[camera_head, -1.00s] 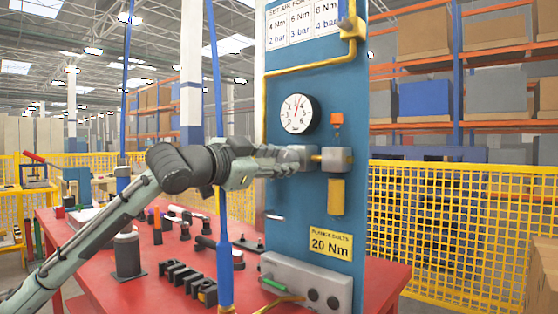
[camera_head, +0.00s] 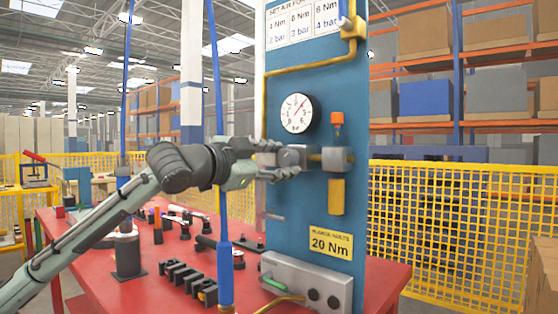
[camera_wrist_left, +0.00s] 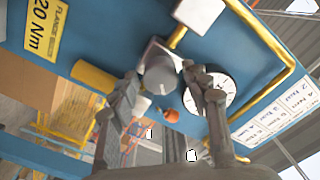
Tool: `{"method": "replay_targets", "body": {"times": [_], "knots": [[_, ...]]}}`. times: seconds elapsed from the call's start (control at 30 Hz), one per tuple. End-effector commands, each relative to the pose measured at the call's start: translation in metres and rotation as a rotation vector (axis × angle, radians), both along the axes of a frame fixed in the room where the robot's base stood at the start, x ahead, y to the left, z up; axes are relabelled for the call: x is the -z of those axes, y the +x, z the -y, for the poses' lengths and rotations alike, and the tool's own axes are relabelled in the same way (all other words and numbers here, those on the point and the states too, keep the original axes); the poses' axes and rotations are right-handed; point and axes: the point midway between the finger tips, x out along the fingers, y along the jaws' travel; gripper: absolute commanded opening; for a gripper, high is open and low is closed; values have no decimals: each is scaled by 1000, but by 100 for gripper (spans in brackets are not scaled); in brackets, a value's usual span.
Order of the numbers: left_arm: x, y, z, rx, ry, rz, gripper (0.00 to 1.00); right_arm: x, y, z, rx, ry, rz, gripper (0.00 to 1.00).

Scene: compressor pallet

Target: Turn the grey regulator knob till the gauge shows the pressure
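The grey regulator knob (camera_head: 292,157) sticks out to the left of the regulator body (camera_head: 337,160) on the blue panel. It also shows in the left wrist view (camera_wrist_left: 160,76), seen nearly end-on. My left gripper (camera_head: 283,159) is open, its fingers apart on either side of the knob; in the wrist view a gap shows at each side. The round white gauge (camera_head: 297,113) is above the knob, its needle pointing to the upper right; the exact reading is too small to tell. My right gripper is not in view.
A pressure chart (camera_head: 303,24) tops the panel (camera_head: 280,90); a yellow "20 Nm" label (camera_head: 330,243) is lower down. A yellow pipe (camera_head: 310,64) runs above the gauge.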

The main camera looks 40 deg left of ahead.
Motion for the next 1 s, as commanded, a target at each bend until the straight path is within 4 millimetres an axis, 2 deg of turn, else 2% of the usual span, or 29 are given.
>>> {"method": "replay_targets", "body": {"times": [0.37,0.57,0.73,1.0], "knots": [[0,-1,0,0,-1,0,56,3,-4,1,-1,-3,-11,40],[1,-13,0,1,-3,-2,56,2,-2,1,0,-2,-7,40],[2,-33,-2,0,-3,-3,56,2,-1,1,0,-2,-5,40],[0,-88,-7,0,-4,3,56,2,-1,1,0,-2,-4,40]]}}
